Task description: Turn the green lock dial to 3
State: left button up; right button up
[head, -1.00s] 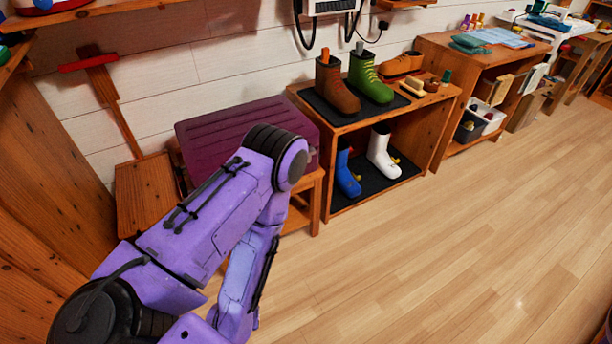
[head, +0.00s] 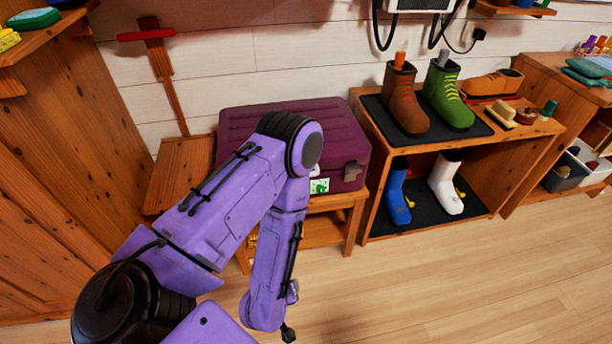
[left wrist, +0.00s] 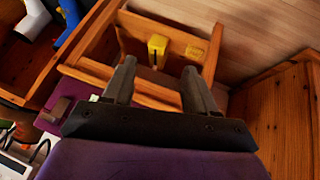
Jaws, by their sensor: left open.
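A dark purple case (head: 340,125) sits closed on a low wooden stand, partly hidden by my left arm. On its front, just right of my forearm, is a small white plate with green on it (head: 319,186); a dial number is too small to read. A dark latch (head: 352,170) is to its right. In the left wrist view a corner of the case (left wrist: 65,98) shows at the left. My left gripper (left wrist: 158,68) is open and empty, its fingers toward the stand's lower part, apart from the plate. My right gripper is not in view.
The wooden stand (head: 352,206) holds yellow items (left wrist: 157,47) low down. A shelf unit (head: 360,120) with boots and shoes stands to the right. A tall wooden cabinet (head: 60,150) is at the left. The floor (head: 450,285) in front is clear.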

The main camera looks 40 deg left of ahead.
pick_arm(q)
jog(key=w+d+f+n+t+b, duration=0.3)
jog(key=w+f+n+b, duration=0.15)
jog(key=w, duration=0.35)
jog(key=n+t+y+b, duration=0.2)
jog(key=n+y+b, duration=0.9)
jog(key=n+b, duration=1.45)
send_near(321, 192)
jog(key=w+a+n+p, duration=0.1)
jog(key=w+a+n, duration=0.1)
jog(key=a, duration=0.1)
jog(key=w+a+n+p, duration=0.1)
jog(key=w+a+n, duration=0.1)
jog(key=w+a, duration=0.1)
jog(key=shift+w+a+f+n, duration=0.1)
jog(key=shift+a+n, duration=0.05)
jog(key=shift+n, duration=0.15)
jog(key=shift+w+a, duration=0.1)
jog(key=shift+w, duration=0.05)
jog(key=c, duration=1.1)
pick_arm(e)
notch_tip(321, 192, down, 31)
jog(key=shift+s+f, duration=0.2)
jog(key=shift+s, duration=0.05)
